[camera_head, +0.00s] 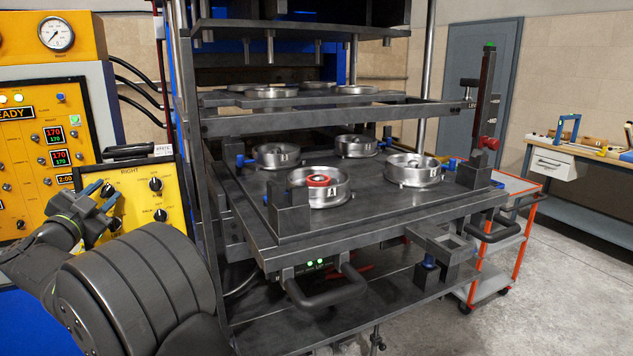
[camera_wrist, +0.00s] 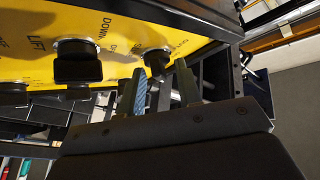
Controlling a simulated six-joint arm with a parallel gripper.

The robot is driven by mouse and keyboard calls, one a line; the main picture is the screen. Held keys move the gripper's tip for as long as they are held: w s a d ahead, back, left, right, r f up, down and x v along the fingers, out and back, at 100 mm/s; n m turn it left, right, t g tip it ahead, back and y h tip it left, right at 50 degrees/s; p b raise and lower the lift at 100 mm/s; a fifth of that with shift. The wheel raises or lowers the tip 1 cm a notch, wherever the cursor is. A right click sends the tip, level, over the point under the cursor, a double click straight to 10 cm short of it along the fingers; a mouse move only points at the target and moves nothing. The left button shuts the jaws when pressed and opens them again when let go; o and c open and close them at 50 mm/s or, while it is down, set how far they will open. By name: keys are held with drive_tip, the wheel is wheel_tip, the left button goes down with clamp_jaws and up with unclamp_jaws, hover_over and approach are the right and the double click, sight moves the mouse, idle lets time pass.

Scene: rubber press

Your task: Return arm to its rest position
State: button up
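My gripper (camera_head: 103,196) is at the lower left in the head view, in front of the yellow control panel (camera_head: 138,196) marked RIGHT. Its two fingers are apart. In the wrist view my gripper (camera_wrist: 162,76) points at the yellow panel (camera_wrist: 110,25), with a clear gap between the fingers and nothing held. A black knob (camera_wrist: 157,60) on the panel lies just beyond the fingertips. I cannot tell whether a finger touches it. My arm is folded low at the left, its rounded grey links in the foreground.
The press stands in the middle; its lower plate (camera_head: 262,232) is out, carrying several round metal moulds, one with a red ring (camera_head: 318,181). A black handle (camera_head: 328,290) juts forward. A red-framed cart (camera_head: 516,240) stands to the right. The floor (camera_head: 575,300) at right is clear.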

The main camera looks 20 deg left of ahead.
idle(0.4)
drive_tip(key=v, duration=1.7)
drive_tip(key=x, duration=1.7)
drive_tip(key=shift+w, duration=0.2)
drive_tip(key=shift+s+d+n+y, duration=0.1)
drive_tip(key=shift+n+y, duration=0.9)
drive_tip(key=shift+n, duration=0.1)
drive_tip(key=n+y, duration=0.2)
drive_tip(key=n, duration=0.1)
drive_tip(key=shift+f+n+y, duration=0.1)
drive_tip(key=shift+n+y, duration=0.2)
drive_tip(key=n+g+y, duration=0.2)
drive_tip(key=n+y, duration=0.1)
drive_tip(key=n, duration=0.1)
drive_tip(key=n+g+y, duration=0.1)
drive_tip(key=n+y, duration=0.2)
drive_tip(key=n, duration=0.1)
drive_tip(key=shift+w+d+n+g, duration=0.2)
drive_tip(key=shift+n+g, duration=0.1)
drive_tip(key=shift+g, duration=0.1)
drive_tip(key=v, duration=0.7)
drive_tip(key=shift+s+f, duration=0.15)
drive_tip(key=shift+s, duration=0.15)
drive_tip(key=shift+o, duration=0.5)
drive_tip(key=shift+d, duration=0.1)
